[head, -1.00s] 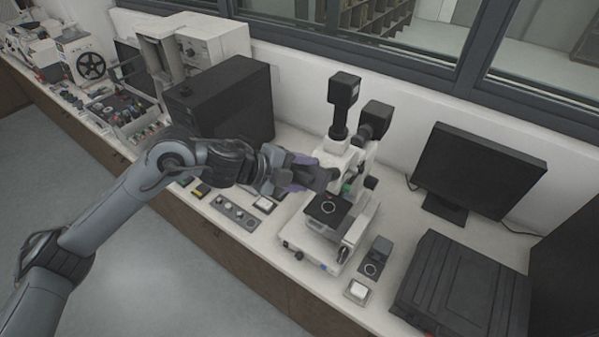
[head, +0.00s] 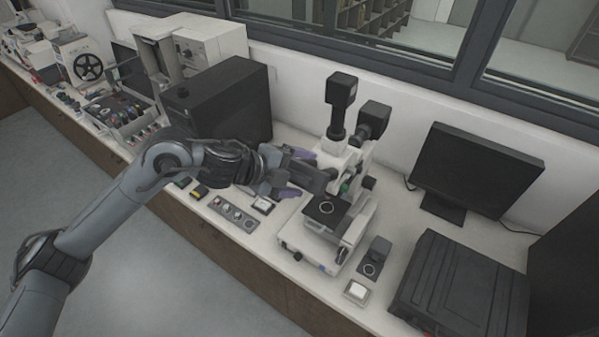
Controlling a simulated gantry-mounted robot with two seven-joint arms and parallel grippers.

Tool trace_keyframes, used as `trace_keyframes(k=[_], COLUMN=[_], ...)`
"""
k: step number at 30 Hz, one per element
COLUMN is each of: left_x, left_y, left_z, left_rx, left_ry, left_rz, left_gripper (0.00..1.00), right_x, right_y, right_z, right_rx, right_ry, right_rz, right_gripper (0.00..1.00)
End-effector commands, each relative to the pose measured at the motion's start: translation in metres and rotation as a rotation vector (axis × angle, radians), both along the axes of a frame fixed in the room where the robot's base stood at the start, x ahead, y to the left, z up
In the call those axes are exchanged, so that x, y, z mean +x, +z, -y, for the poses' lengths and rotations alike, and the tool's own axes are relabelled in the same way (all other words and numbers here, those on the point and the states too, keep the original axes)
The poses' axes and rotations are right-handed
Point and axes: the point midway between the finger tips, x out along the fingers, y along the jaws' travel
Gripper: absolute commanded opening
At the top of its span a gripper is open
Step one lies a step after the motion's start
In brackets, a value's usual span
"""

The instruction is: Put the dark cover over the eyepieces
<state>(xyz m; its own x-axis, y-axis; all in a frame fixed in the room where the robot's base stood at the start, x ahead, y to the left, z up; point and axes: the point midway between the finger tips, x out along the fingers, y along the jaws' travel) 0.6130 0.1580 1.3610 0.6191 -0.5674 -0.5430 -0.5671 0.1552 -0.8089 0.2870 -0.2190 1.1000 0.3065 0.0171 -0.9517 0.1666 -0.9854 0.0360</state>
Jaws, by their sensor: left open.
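The microscope (head: 335,151) stands on the bench, white with dark camera parts on top. The dark cover (head: 311,177) is at its left side, where the eyepieces are. The eyepieces themselves are hidden, and I cannot tell how fully the cover encloses them. My left gripper (head: 298,174) is open, with its purple-tipped fingers spread on either side of the cover's near end. I cannot tell whether a finger still touches the cover. My right gripper is not in view.
A black box-shaped unit (head: 222,100) stands behind my left arm. A monitor (head: 478,171) and a flat black case (head: 458,285) are to the right. Small control panels (head: 233,212) lie on the bench front. The floor at lower left is clear.

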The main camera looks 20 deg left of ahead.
Motion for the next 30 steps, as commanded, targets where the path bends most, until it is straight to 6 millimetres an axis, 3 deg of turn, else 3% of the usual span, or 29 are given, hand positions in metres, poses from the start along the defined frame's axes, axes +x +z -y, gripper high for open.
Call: trace_keyframes(k=[18,30], left_x=[-0.056,-0.065], left_y=[0.049,0.057], left_z=[-0.052,-0.059], left_rx=[0.0,0.0], left_ry=[0.0,-0.001], left_rz=[0.004,0.001], left_gripper=[0.87,0.87], right_x=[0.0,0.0], right_y=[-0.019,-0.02], right_z=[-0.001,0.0], right_rx=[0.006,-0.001], right_ry=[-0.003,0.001], right_rz=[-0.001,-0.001], right_gripper=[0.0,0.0])
